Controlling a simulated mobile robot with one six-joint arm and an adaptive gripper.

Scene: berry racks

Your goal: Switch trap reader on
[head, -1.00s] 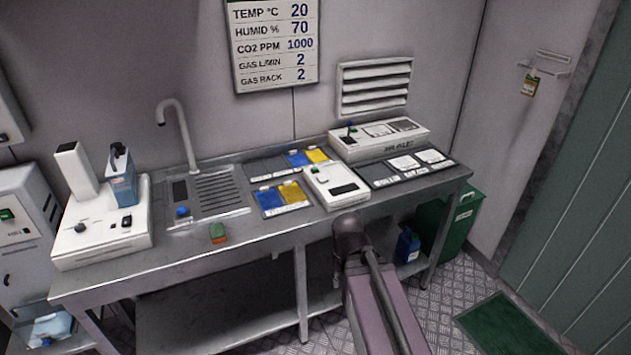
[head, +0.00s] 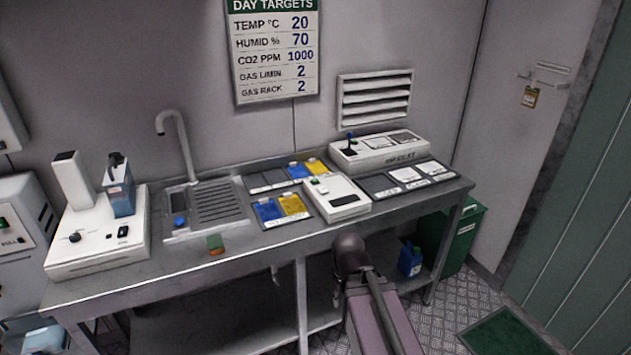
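A white box with a dark display (head: 345,200) stands on the steel bench between blue and yellow cards and a row of dark and white cards. It looks like the trap reader, though I cannot read a name on it. The display looks dark. My arm shows at the bottom centre, in front of the bench. My gripper is not visible in this view.
A larger white unit (head: 385,152) with a dark lever stands behind right. Left are a sink (head: 178,226), a sponge (head: 215,244) and a white instrument (head: 95,255). The steel bench's front strip (head: 270,245) is mostly clear. A green bin (head: 460,235) stands below right.

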